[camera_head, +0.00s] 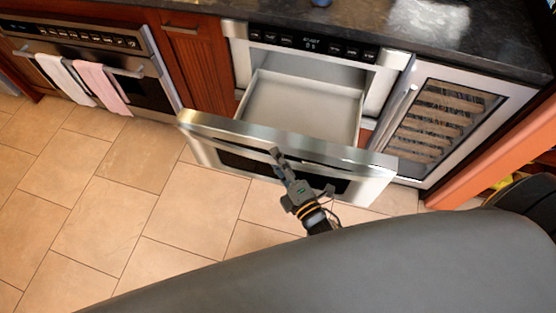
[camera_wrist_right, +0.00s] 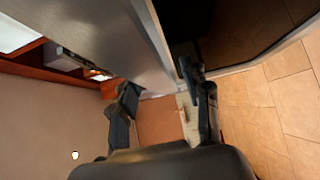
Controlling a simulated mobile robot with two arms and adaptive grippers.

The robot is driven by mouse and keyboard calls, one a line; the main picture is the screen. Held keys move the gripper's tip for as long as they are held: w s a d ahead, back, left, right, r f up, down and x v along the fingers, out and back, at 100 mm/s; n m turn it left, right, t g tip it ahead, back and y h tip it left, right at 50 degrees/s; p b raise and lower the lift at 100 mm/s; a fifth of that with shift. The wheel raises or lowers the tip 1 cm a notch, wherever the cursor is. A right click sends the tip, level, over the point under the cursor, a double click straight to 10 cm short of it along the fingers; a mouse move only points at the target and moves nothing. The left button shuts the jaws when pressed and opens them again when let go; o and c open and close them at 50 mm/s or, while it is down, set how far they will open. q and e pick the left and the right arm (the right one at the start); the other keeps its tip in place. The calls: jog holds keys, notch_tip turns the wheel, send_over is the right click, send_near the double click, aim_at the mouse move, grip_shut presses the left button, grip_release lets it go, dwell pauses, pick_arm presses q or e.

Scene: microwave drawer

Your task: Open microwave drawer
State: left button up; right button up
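The microwave drawer (camera_head: 305,107) is pulled well out, and its pale, empty inside shows in the head view. Its steel front panel (camera_head: 225,125) stands away from the microwave body. My right gripper (camera_head: 283,168) is at the middle of this front, by its top edge. In the right wrist view, the two dark fingers of the gripper (camera_wrist_right: 160,92) are spread apart. The steel panel (camera_wrist_right: 125,30) runs down towards the space between them. Whether a finger touches the panel cannot be told. My left gripper is out of view.
A wine cooler (camera_head: 440,115) with a glass door stands right of the drawer. An oven (camera_head: 100,65) with towels on its handle is at the left. A dark counter (camera_head: 430,30) runs above. The tiled floor (camera_head: 130,200) at the left is clear.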

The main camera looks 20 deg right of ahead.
jog(key=s+d, duration=0.2)
jog(key=s, duration=0.9)
jog(key=shift+s+d, duration=0.15)
jog(key=shift+s, duration=0.25)
jog(key=s+f+m+g, duration=0.2)
jog(key=f+m, duration=0.1)
jog(key=f, duration=0.5)
jog(key=s+f+m+g+h, duration=0.1)
jog(key=s+f+m+g, duration=0.15)
jog(key=f, duration=0.55)
jog(key=s+f+m+g, duration=0.1)
jog(key=f+m+g, duration=0.2)
jog(key=f, duration=0.6)
jog(key=s+d+f+m+g+h, duration=0.1)
jog(key=s+d+f+m+g, duration=0.3)
jog(key=s+f, duration=0.3)
jog(key=s+d+f+m+g+h, duration=0.1)
jog(key=s+d+f+m+g, duration=0.3)
jog(key=s+f, duration=0.4)
jog(key=shift+s+d+f+m+g, duration=0.15)
jog(key=shift+s+d+m+g, duration=0.35)
jog(key=shift+s, duration=0.65)
